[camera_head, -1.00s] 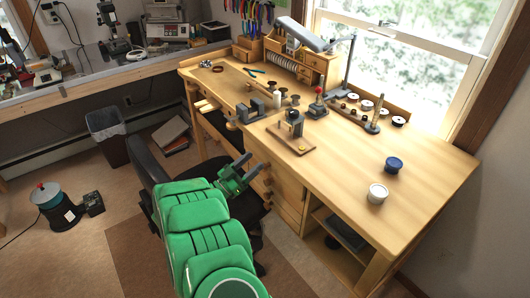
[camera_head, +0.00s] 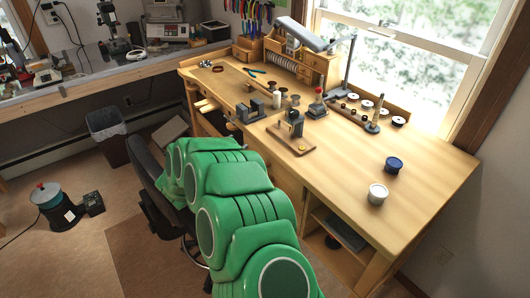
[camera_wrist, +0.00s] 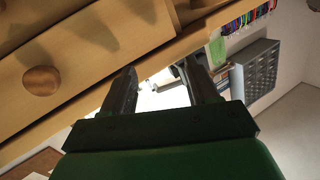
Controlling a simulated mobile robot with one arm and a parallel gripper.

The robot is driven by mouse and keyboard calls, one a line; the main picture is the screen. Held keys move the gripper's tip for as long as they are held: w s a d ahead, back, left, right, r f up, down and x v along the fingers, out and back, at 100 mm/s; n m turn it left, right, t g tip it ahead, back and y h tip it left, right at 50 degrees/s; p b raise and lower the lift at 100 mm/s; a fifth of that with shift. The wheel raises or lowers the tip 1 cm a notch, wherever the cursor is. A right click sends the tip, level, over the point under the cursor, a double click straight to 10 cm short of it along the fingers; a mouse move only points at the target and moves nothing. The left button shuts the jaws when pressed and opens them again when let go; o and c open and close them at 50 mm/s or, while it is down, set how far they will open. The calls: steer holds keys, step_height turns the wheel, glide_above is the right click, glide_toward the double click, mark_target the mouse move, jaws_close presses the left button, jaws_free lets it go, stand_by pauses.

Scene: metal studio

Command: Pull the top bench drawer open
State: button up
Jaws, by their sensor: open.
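The wooden workbench (camera_head: 430,175) stands at the right in the head view. My green arm covers most of its drawer fronts there, and my gripper is hidden behind the arm. In the wrist view, my gripper (camera_wrist: 157,72) has its two dark fingers apart with nothing between them. A wooden drawer front (camera_wrist: 100,60) with a round wooden knob (camera_wrist: 41,81) fills the upper left of that view. The knob is left of the fingers and apart from them. I cannot tell which drawer it belongs to, or whether the top drawer is open.
A black chair (camera_head: 149,165) stands close to the left of my arm, in front of the bench. A waste bin (camera_head: 107,135) is further back. A small vise (camera_head: 250,110) and two jars, blue (camera_head: 394,165) and white (camera_head: 377,194), stand on the bench top.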

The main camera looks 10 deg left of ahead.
steer(key=shift+w+a+r+n+g+y, duration=0.85)
steer(key=shift+a+r+n+y, duration=0.25)
steer(key=shift+a+r+y, duration=2.35)
steer(key=shift+s+d+r+n+g+y, duration=0.55)
steer(key=shift+s+r+n+g+y, duration=1.1)
steer(key=shift+s+r+y, duration=1.6)
steer(key=s+d+r+n+g, duration=0.2)
steer(key=s+d+g, duration=0.1)
steer(key=s+d, duration=0.6)
steer(key=s+d+r+n+g+h, duration=0.1)
steer(key=s+d+r+n+g, duration=0.1)
steer(key=s+d, duration=0.8)
steer(key=shift+d+r+g, duration=0.7)
steer(key=shift+r+g, duration=0.05)
steer(key=shift+g, duration=0.25)
